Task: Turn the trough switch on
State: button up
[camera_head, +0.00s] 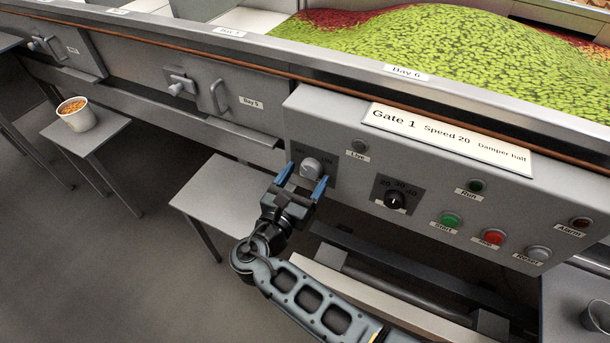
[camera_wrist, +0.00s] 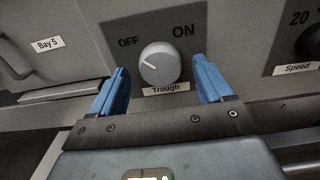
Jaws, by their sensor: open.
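The trough switch (camera_head: 310,168) is a round light-grey knob on a dark plate at the left of the control panel. In the wrist view the knob (camera_wrist: 160,63) sits above a "Trough" label, with OFF at its upper left and ON at its upper right. Its thin pointer mark appears to point up-left, toward OFF. My gripper (camera_head: 302,182) is open, with its blue fingers at either side of the knob and slightly below it. In the wrist view the fingers (camera_wrist: 163,92) show gaps to the knob on both sides; I cannot tell the exact depth.
The speed dial (camera_head: 395,200) is right of the switch. Green start (camera_head: 451,220) and red (camera_head: 492,237) buttons lie further right. A Live lamp (camera_head: 360,146) is above right. A small table (camera_head: 225,200) stands below left; a cup (camera_head: 76,113) stands on another table.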

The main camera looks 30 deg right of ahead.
jog(key=shift+w+d, duration=0.2)
jog(key=shift+d, duration=0.1)
jog(key=c, duration=1)
jog(key=shift+c, duration=0.2)
